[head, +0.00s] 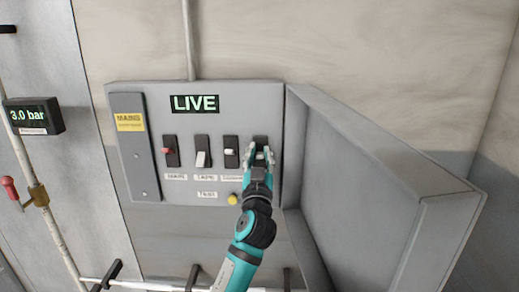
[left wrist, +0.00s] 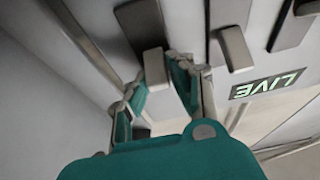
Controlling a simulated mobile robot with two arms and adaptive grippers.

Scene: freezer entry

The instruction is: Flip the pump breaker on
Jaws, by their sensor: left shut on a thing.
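An open grey electrical panel (head: 150,185) on the wall holds a row of black breakers with small levers. My left gripper (head: 261,152) is at the rightmost breaker (head: 260,141), covering its lever and any label below it. In the left wrist view my left gripper (left wrist: 160,75) is shut on a pale breaker lever (left wrist: 154,62), which stands out from its black base between the fingertips. I cannot read that breaker's name. My right gripper is not in view.
Other breakers are the red-lever one (head: 171,151), a white-lever one (head: 202,152) and another (head: 230,151) beside my gripper. A display (head: 195,104) reads LIVE. The panel's open door (head: 370,195) stands close on the right. A gauge (head: 33,116) reads 3.0 bar.

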